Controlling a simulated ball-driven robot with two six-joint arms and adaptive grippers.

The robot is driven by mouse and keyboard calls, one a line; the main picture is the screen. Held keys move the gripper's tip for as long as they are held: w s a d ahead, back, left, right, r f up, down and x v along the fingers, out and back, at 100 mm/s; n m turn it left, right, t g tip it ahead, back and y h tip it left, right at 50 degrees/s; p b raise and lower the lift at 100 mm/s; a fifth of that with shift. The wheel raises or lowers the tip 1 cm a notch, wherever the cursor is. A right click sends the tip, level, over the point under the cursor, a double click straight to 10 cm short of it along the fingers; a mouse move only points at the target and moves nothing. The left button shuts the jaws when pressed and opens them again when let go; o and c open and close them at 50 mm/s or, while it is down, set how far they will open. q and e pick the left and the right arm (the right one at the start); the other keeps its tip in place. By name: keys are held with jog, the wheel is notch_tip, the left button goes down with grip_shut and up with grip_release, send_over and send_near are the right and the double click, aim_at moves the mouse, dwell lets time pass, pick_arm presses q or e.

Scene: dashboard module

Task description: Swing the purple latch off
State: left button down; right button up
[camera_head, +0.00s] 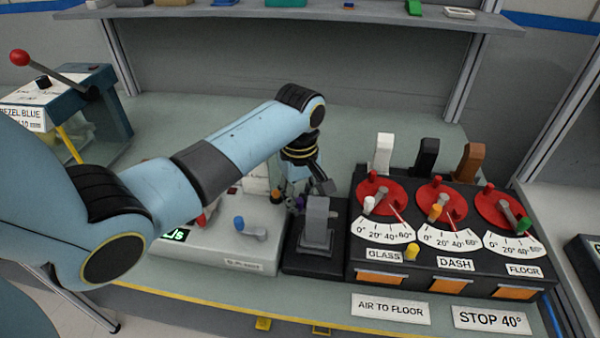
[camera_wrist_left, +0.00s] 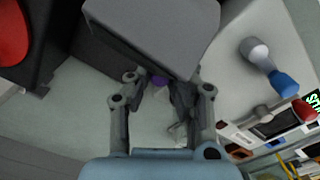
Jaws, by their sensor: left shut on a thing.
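The purple latch shows only as a small purple bit (camera_head: 300,200) behind the grey block (camera_head: 317,222) on its black base. It also shows in the left wrist view (camera_wrist_left: 158,81), between my fingertips at the edge of the grey block. My left gripper (camera_head: 299,194) reaches down behind the block and is shut on the purple latch. The fingers and the block hide most of the latch, so I cannot tell its angle. My right gripper is in neither view.
Right of the block stands a black module (camera_head: 445,270) with several red dials, coloured knobs and upright levers. A pale box (camera_head: 215,240) with a blue-tipped lever (camera_head: 250,229) is on the left. A shelf (camera_head: 300,14) runs along the back.

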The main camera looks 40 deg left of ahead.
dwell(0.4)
pick_arm(q)
jog(key=c, duration=1.2)
grip_release()
notch_tip(320, 180, up, 12)
jog(key=shift+s, duration=0.1)
